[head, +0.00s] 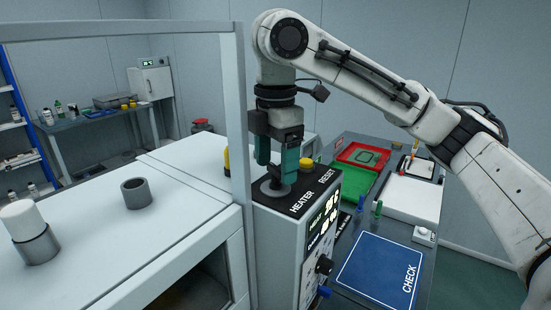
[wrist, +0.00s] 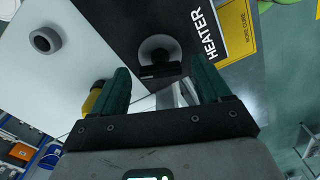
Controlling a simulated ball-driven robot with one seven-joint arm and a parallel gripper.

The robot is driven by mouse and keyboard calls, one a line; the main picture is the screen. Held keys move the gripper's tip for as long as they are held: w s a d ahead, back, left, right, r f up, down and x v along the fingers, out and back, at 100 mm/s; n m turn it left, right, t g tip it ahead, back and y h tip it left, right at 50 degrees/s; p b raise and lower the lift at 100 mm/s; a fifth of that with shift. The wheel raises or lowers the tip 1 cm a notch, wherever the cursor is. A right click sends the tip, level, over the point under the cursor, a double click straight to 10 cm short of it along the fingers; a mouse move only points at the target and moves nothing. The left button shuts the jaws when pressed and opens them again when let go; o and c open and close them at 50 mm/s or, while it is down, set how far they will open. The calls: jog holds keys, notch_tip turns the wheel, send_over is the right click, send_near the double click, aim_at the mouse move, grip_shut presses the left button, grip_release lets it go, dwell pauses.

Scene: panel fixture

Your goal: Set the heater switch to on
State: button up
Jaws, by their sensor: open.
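The heater switch (head: 272,190) is a round grey disc with a dark raised bar, on the black top of a control box beside the white word HEATER. It also shows in the wrist view (wrist: 160,52), where the dark bar lies roughly across the picture. My gripper (head: 276,172) points down above the switch, and its green fingers hide part of it in the head view. In the wrist view my gripper (wrist: 159,70) has its fingers apart, one to each side of the bar. I cannot tell whether either finger touches it.
The control box has a lit display (head: 322,215) and a black knob (head: 323,265) on its front. A yellow button (head: 306,163) is behind my fingers, near RESET. A pale frame post (head: 237,130) stands close on the left. A blue CHECK mat (head: 378,272) lies right.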

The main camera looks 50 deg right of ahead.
jog(key=shift+c, duration=0.2)
jog(key=c, duration=1)
jog(key=shift+r+m+p, duration=0.15)
jog(key=shift+m+p, duration=0.15)
jog(key=shift+p, duration=0.15)
jog(key=shift+r+m+p, duration=0.1)
jog(key=shift+m+p, duration=0.85)
jog(key=shift+m, duration=0.05)
jog(key=m+p, duration=0.2)
jog(key=m, duration=0.1)
jog(key=shift+m, duration=0.3)
jog(key=m, duration=0.3)
jog(key=shift+f+m+p, duration=0.2)
jog(key=shift+m+p, duration=0.1)
jog(key=shift+p, duration=0.05)
jog(key=shift+m, duration=1.9)
